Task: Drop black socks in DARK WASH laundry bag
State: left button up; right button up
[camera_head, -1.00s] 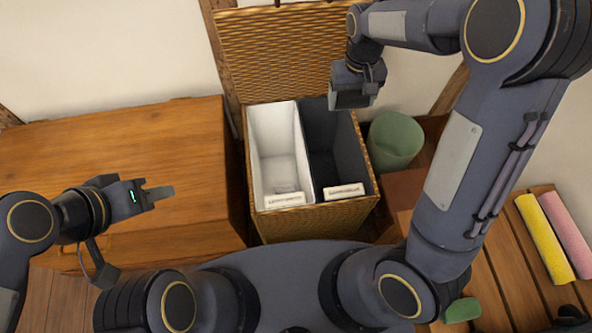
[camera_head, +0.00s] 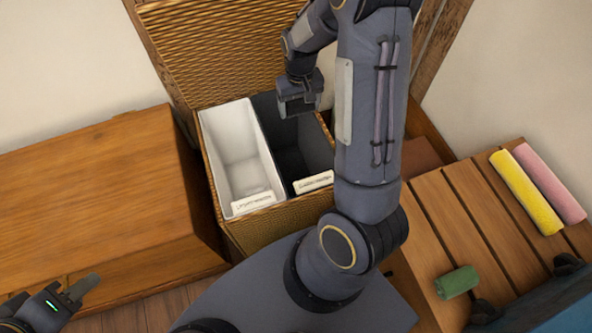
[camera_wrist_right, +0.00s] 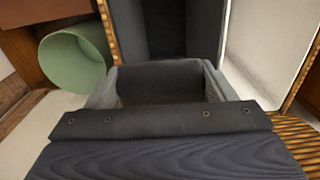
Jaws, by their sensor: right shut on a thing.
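The wicker hamper (camera_head: 262,229) stands open with a white bag (camera_head: 226,135) on the left and a dark bag (camera_head: 287,160) on the right. The dark bag's front carries a white label (camera_head: 313,182), its lettering too small to read. My right gripper (camera_head: 298,108) is over the back part of the dark bag. In the right wrist view it is shut on black socks (camera_wrist_right: 160,82), a dark bundle between its fingers, with the dark bag (camera_wrist_right: 165,28) beyond. My left gripper (camera_head: 84,288) is low at the left, away from the hamper; its jaw opening is unclear.
A wooden chest (camera_head: 90,190) stands left of the hamper. A slatted bench (camera_head: 445,215) at the right bears yellow (camera_head: 526,192), pink (camera_head: 550,184) and green (camera_head: 457,282) rolls. A green bin (camera_wrist_right: 75,65) stands beside the hamper. The wicker lid (camera_head: 215,50) is raised behind.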

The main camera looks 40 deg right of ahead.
notch_tip(320, 180, down, 5)
jog(key=b, duration=0.4)
jog(key=o, duration=1)
jog(key=shift+r, duration=0.15)
notch_tip(320, 180, up, 8)
jog(key=p, duration=0.3)
jog(key=shift+f, duration=0.2)
